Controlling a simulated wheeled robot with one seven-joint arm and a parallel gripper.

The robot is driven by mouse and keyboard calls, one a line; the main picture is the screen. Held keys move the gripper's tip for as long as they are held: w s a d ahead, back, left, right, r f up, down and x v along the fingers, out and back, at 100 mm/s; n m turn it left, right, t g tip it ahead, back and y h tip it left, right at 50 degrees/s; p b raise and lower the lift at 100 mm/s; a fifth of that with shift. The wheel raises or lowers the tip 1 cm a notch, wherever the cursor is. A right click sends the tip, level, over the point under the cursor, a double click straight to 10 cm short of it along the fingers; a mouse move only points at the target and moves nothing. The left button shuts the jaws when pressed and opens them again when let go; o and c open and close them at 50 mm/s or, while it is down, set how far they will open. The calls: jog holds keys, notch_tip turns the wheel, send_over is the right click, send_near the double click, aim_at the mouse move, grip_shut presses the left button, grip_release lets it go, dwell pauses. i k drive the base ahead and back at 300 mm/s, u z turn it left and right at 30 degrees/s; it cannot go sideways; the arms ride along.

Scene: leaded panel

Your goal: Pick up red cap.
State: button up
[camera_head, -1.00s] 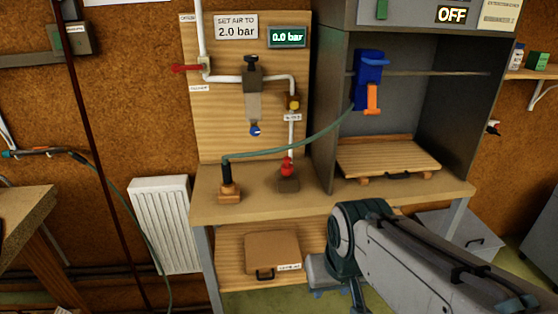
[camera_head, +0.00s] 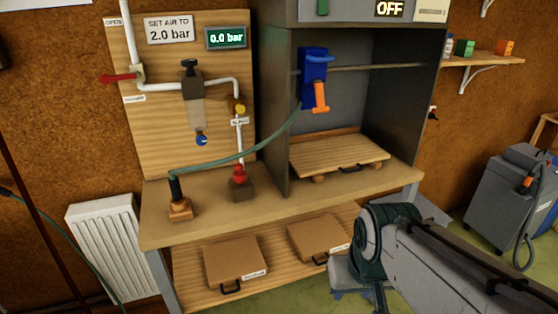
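A small red cap-like piece (camera_head: 239,173) sits on a dark block on the bench, at the lower end of the white pipe. It is upright and looks like the red cap. My arm comes in from the lower right, in front of the bench. The grey end part of my arm, probably my gripper (camera_head: 350,275), hangs low in front of the lower shelf, well to the right of and below the red piece. Its fingers are too small and too hidden to show whether they are open. I see nothing held.
The bench (camera_head: 215,212) carries a black-and-orange fitting (camera_head: 179,200) with a green hose. A grey booth (camera_head: 400,110) holds a blue-and-orange tool (camera_head: 314,80) and a wooden board (camera_head: 340,153). Two brown cases lie on the lower shelf. A white radiator (camera_head: 110,245) stands left.

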aim_at(239, 176)
jog(key=z, duration=1.6)
jog(key=i, duration=1.6)
jog(key=u, duration=3.4)
